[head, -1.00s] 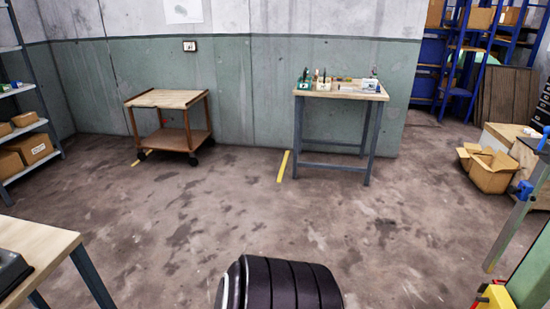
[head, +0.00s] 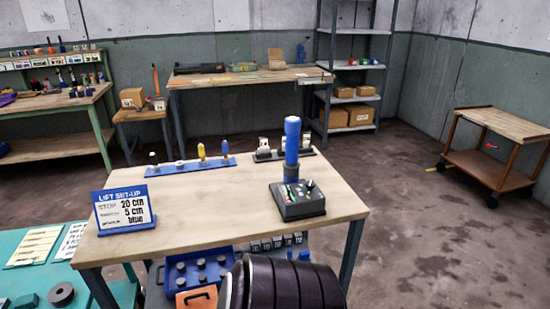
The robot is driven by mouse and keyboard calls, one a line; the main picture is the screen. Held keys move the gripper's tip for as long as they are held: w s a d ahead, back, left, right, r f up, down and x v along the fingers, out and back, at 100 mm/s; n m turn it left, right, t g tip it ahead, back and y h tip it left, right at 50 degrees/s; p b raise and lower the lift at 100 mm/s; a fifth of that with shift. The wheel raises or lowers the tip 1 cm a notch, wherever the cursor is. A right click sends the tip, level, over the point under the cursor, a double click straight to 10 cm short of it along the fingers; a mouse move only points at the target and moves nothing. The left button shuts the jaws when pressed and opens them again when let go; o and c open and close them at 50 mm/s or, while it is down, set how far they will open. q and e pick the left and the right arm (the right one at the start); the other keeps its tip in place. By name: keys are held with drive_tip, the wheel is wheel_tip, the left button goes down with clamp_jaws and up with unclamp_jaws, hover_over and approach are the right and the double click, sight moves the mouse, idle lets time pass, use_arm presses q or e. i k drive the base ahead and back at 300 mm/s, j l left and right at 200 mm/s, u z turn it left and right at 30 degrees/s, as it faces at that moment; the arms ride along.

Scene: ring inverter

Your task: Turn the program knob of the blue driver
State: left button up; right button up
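A blue upright cylinder (head: 292,138) stands on the wooden table, at or just behind a dark control box (head: 299,203) with small knobs and coloured parts on its top. I cannot tell whether the cylinder is fixed to the box, or which part is the program knob. A blue rack (head: 180,168) at the table's back left holds several small upright tools, one with a yellow handle (head: 201,151) and one with a blue top (head: 225,148). Neither of my grippers is in view.
A trolley (head: 497,150) stands right; the floor between is clear.

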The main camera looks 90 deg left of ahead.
sight(311, 184)
drive_tip(key=u, duration=2.6)
drive_tip(key=i+l+u, duration=0.15)
drive_tip(key=k+l, duration=0.05)
